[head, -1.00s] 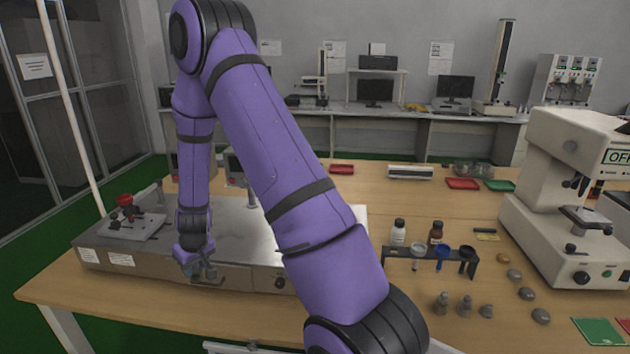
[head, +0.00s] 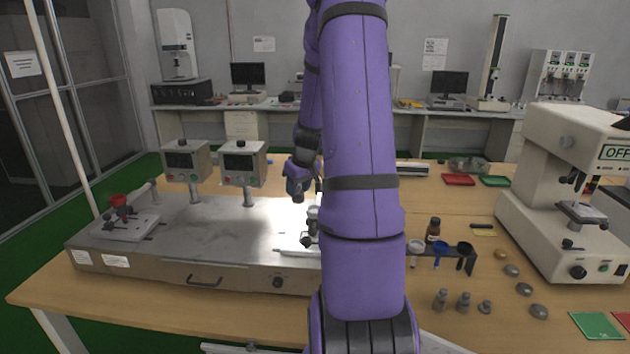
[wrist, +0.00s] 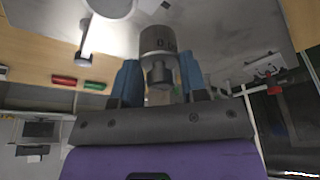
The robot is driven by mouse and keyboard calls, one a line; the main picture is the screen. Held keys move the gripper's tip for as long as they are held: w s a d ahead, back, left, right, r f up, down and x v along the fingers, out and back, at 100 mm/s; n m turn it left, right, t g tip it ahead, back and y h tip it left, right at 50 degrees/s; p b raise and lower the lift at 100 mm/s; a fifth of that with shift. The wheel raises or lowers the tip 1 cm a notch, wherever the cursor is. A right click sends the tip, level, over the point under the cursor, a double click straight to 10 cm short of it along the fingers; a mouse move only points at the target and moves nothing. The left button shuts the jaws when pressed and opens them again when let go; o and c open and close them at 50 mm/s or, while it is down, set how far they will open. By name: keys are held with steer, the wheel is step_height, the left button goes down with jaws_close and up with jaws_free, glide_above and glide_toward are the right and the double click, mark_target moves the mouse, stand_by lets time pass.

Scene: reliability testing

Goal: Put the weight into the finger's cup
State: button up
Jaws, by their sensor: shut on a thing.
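My gripper (wrist: 160,75) is shut on a grey metal cylindrical weight (wrist: 158,42), with one blue finger on each side of it in the wrist view. In the head view my gripper (head: 297,194) is above the right part of the metal testing bench, just left of a pale cup (head: 313,212) on a finger mechanism. My arm hides part of that cup and mechanism.
The metal bench (head: 180,240) carries two display boxes (head: 185,160) (head: 242,163) on posts behind. A rack (head: 455,257) with small cups, a brown bottle (head: 433,230) and several loose weights (head: 464,302) stand right of my arm. A white machine (head: 550,190) is at far right.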

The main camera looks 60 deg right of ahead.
steer(key=shift+s+d+f, duration=0.25)
steer(key=shift+s+d, duration=0.25)
steer(key=shift+s, duration=0.15)
steer(key=shift+s+d+f, duration=0.2)
steer(key=shift+s+d, duration=0.25)
steer(key=shift+s, duration=0.25)
steer(key=shift+s+d+f, duration=0.25)
steer(key=shift+s+d, duration=0.25)
steer(key=shift+s, duration=0.15)
steer(key=shift+f, duration=0.2)
steer(key=shift+f, duration=0.4)
steer(key=shift+f, duration=0.15)
steer(key=shift+f, duration=0.35)
steer(key=shift+f, duration=0.2)
stand_by(0.4)
